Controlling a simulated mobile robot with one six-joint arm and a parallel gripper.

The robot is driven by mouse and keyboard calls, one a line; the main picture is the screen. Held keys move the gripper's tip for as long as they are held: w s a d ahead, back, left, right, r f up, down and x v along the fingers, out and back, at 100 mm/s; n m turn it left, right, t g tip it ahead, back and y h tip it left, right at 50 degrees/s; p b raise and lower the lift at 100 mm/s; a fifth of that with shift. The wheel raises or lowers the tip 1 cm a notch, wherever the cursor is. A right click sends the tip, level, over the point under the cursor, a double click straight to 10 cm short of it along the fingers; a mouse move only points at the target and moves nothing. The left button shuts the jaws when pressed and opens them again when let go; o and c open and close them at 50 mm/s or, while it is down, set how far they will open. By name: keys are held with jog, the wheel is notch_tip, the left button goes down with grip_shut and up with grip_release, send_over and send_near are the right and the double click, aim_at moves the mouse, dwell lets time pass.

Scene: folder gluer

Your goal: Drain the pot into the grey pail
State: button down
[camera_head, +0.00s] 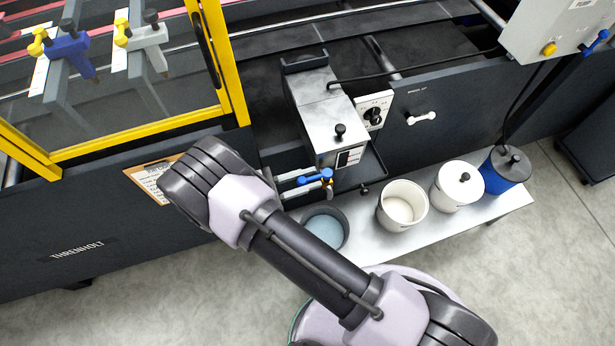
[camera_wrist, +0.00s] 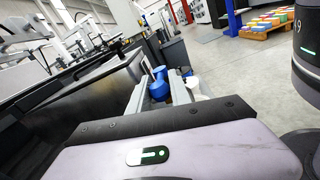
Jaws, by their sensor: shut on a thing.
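The glue pot (camera_head: 323,112) is a silver box with a black knob on its lid, mounted on the machine. A blue tap lever (camera_head: 313,177) sits low at its front, with a small orange-red part beside it. My gripper (camera_head: 308,181) reaches in from the left, its light fingers shut on the blue lever; my arm hides the rest of it. The grey pail (camera_head: 342,239) stands below the tap at the bench's left end, partly behind my arm. Its inside looks blue-grey; I cannot make out a stream.
On the bench (camera_head: 365,246) to the right stand an open white bucket (camera_head: 388,219), a lidded white pot (camera_head: 457,197) and a blue canister (camera_head: 496,184). A dial box (camera_head: 374,110) is beside the pot. A clipboard (camera_head: 143,182) hangs left. A yellow guard frame (camera_head: 237,75) rises upper left.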

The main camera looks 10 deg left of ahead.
jog(key=shift+w+g, duration=0.1)
jog(key=shift+g, duration=0.2)
jog(key=c, duration=1.2)
grip_release()
jog(key=shift+d, duration=0.1)
jog(key=p+v, duration=0.1)
jog(key=v, duration=1.1)
jog(key=shift+f, duration=0.2)
